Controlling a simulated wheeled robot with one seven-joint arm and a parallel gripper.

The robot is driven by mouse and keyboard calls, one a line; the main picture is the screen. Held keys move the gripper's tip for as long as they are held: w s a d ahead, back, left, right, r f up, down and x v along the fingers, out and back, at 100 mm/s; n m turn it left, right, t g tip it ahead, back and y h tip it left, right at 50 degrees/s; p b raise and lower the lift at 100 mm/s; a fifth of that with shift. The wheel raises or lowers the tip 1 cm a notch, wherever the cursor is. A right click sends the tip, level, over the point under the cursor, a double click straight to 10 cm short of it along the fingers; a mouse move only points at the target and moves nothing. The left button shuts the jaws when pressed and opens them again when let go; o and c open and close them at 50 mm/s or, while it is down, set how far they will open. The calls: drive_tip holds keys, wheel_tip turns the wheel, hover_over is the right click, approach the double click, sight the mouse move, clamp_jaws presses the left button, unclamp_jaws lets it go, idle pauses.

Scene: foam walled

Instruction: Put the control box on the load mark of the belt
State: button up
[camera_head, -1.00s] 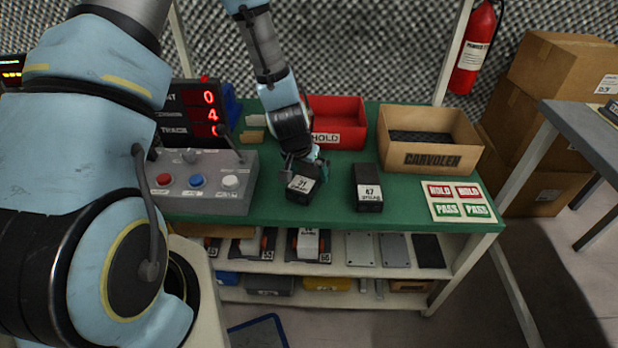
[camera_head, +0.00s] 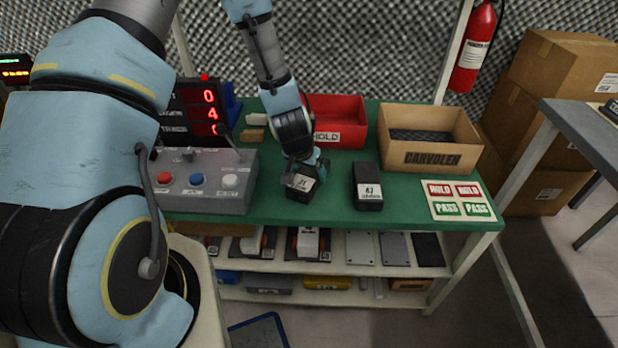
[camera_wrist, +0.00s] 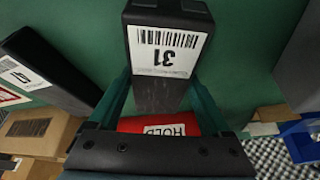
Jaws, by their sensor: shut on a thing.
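My gripper (camera_head: 304,163) is shut on a black control box (camera_head: 300,184) with a white label, at the front middle of the green bench top. In the wrist view the box (camera_wrist: 164,95) sits between the two fingers, and its label reads 31 above a barcode. From these views I cannot tell whether it touches the bench or is slightly raised. A second black box (camera_head: 367,187) with a white label stands to its right, apart from my gripper; part of it shows in the wrist view (camera_wrist: 50,70). The belt and its load mark are not in view.
A button panel (camera_head: 203,182) and a display (camera_head: 200,110) are on the left. A HOLD/PASS sticker sheet (camera_head: 458,201) lies at the right end. Shelves below hold parts.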

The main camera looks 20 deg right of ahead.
clamp_jaws()
drive_tip(key=shift+r, duration=0.1)
